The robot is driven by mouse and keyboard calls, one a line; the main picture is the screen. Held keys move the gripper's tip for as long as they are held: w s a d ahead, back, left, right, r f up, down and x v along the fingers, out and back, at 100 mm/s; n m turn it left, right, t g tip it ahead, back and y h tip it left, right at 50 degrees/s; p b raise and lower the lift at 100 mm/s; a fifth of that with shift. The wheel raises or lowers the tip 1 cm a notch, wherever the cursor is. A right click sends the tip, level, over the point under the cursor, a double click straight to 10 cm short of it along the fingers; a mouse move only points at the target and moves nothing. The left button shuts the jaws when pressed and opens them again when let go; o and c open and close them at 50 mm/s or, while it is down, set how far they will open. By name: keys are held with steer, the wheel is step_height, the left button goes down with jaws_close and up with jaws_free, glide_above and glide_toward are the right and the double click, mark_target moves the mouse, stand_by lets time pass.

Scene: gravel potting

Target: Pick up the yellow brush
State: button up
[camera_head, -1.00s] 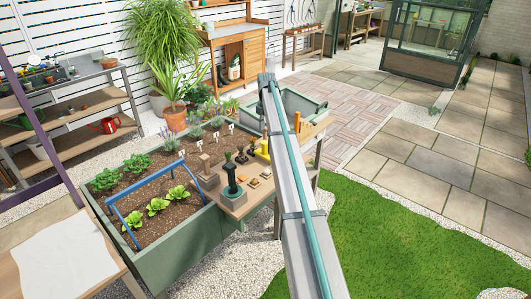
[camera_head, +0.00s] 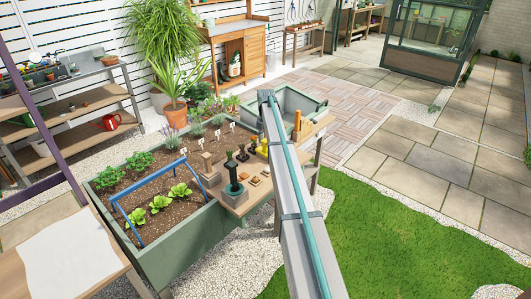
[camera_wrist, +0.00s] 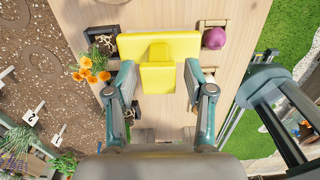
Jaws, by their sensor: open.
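In the wrist view the yellow brush (camera_wrist: 158,45) lies on the light wooden board, with a wide yellow bar across and a narrower block toward me. My gripper (camera_wrist: 159,82) is open, with one finger on each side of the narrower block. I cannot tell whether either finger touches it. Nothing is held. In the head view a small yellow patch (camera_head: 262,147) shows beside my arm and may be the brush; my gripper is not clearly visible there.
A purple round thing (camera_wrist: 214,38) and a dark holder (camera_wrist: 104,42) flank the brush. Orange flowers (camera_wrist: 90,70) stand at the board's left edge, beside the soil bed. In the head view a dark green tool (camera_head: 232,180) stands on the board, and a grey-green tub (camera_head: 312,105) lies behind.

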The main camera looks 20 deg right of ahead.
mark_target(266, 146)
steer(key=shift+a+f+p, duration=0.1)
steer(key=shift+f+p, duration=0.25)
steer(key=shift+f, duration=1.3)
jaws_close()
steer(key=shift+r, duration=0.15)
steer(key=shift+r, duration=0.55)
steer(key=s+a+r+b, duration=0.4)
steer(key=s+a+r, duration=0.5)
steer(key=s+r, duration=0.1)
steer(key=shift+s+a+r, duration=0.15)
steer(key=shift+a+r, duration=0.1)
steer(key=shift+r, duration=0.55)
